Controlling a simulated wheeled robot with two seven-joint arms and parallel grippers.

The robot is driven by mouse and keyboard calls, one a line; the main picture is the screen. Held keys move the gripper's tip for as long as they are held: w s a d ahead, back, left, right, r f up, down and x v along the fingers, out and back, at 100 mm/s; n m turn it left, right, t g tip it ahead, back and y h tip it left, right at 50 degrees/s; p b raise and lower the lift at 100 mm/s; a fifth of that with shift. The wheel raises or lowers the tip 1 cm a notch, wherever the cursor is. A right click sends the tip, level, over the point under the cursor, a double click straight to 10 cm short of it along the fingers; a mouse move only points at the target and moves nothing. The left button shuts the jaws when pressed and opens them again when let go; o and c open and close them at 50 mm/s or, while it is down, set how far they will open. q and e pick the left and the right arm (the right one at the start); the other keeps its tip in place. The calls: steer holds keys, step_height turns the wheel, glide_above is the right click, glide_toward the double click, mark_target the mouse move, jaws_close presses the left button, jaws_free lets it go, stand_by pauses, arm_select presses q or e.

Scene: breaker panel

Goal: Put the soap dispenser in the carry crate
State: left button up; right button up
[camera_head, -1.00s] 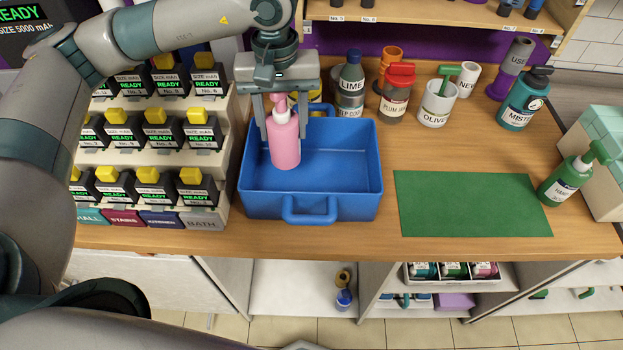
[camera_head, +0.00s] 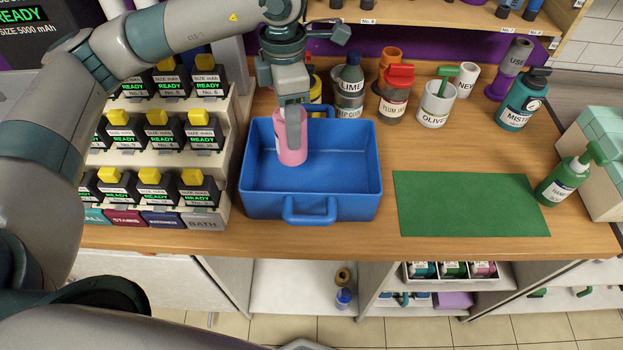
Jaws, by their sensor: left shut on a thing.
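The soap dispenser is a pink bottle (camera_head: 289,152) in the head view, upright within the outline of the blue carry crate (camera_head: 310,206). The crate stands on the wooden counter, with a handle at its front. My left gripper (camera_head: 292,125) points down from above and is shut on the pink bottle. The near finger covers the middle of the bottle, and its pump top is hidden. I cannot tell whether the bottle's base touches the crate floor. The right gripper is not in view.
Racks of black and yellow units (camera_head: 155,130) stand close to the crate's left. A green mat (camera_head: 470,205) lies bare at right, beside a green pump bottle (camera_head: 564,182).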

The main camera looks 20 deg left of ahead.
arm_select(q)
steer(key=n, duration=0.8)
steer(key=r+n, duration=0.1)
steer(key=n, duration=0.3)
steer(key=shift+d+p, duration=0.3)
steer(key=shift+d, duration=0.05)
steer(key=n, duration=0.3)
steer(key=shift+d+n, duration=0.1)
steer(key=shift+n, duration=0.3)
steer(key=n, duration=0.3)
steer(key=shift+r, duration=0.2)
steer(key=n, duration=0.3)
steer(key=shift+d+r+n, duration=0.1)
steer(key=shift+d+n, duration=0.05)
steer(key=shift+n, duration=0.85)
steer(key=shift+p, duration=0.3)
